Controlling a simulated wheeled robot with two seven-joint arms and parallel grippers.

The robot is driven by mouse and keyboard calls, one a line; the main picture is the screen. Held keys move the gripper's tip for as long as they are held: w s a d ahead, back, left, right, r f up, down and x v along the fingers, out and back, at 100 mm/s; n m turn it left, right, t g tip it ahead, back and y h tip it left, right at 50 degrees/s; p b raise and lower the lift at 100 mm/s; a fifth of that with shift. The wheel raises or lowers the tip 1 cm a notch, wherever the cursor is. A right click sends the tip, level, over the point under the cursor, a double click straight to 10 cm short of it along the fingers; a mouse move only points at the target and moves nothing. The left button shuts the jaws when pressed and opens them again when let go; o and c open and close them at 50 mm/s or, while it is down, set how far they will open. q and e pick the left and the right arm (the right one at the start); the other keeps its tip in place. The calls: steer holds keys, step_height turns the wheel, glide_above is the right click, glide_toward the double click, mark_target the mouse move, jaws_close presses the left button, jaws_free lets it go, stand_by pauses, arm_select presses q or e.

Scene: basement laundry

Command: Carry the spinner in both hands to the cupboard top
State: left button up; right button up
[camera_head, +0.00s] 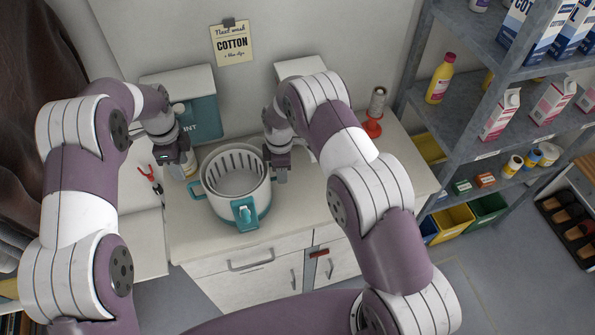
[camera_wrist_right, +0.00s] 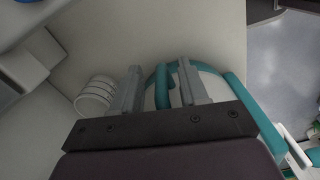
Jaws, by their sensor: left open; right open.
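The spinner (camera_head: 228,203) is a white tub with a slotted white basket inside, teal handles and a teal front part. It stands upright on the white cupboard top (camera_head: 190,240). My left gripper (camera_head: 182,172) is open, above and just behind the teal handle on the spinner's left side. My right gripper (camera_head: 281,174) is open at the spinner's right side. In the right wrist view a teal handle (camera_wrist_right: 162,86) shows between the open fingers of that gripper (camera_wrist_right: 160,90). I cannot tell whether the fingers touch it.
A teal-and-white box (camera_head: 202,118) stands behind at the left. A red-based stand (camera_head: 373,127) is at the back right of the cupboard top. Grey shelves (camera_head: 470,110) with bottles and cartons rise at the right. A striped white cup-like object (camera_wrist_right: 95,97) is beside my right gripper.

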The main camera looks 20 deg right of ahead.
steer(key=shift+r, duration=0.25)
step_height(320, 180, up, 12)
steer(key=shift+f, duration=0.25)
arm_select(q)
steer(key=shift+r, duration=0.75)
